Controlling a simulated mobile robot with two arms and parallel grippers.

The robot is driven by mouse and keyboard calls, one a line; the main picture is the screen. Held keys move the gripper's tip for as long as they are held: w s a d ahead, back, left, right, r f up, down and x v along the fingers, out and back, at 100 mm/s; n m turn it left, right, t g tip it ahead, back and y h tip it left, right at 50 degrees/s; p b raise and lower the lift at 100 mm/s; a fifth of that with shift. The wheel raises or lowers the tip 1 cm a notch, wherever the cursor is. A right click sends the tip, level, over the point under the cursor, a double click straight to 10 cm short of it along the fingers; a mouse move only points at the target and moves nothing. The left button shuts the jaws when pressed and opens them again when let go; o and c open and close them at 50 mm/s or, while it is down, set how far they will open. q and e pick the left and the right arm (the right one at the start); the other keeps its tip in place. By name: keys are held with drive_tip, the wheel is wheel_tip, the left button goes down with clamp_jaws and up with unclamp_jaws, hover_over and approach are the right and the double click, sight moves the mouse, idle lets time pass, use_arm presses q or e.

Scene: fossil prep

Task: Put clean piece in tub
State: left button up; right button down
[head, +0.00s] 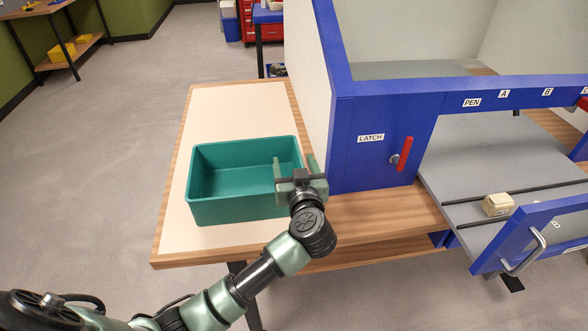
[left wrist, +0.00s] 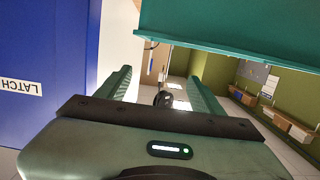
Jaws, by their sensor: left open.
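The green tub (head: 240,212) stands on the cream top of the wooden table, and it looks empty. A small cream block (head: 497,205), perhaps the piece, sits on the grey tray behind the blue front with the metal handle. My left gripper (head: 298,165) is open and empty, at the tub's right edge near the blue latch panel. In the left wrist view its two green fingers (left wrist: 160,85) are apart with nothing between them, and the tub (left wrist: 240,35) shows above at the right. I cannot tell whether the gripper touches the tub. My right gripper is not in view.
The blue cabinet (head: 365,150) has a red latch handle (head: 405,154) and a LATCH label. The pulled-out grey tray (head: 470,165) with dark rails and a blue front (head: 540,232) juts out at the right. The cream tabletop (head: 230,105) behind the tub is clear.

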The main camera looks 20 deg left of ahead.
use_arm(q)
drive_tip(key=b+v, duration=0.1)
drive_tip(key=v, duration=1.1)
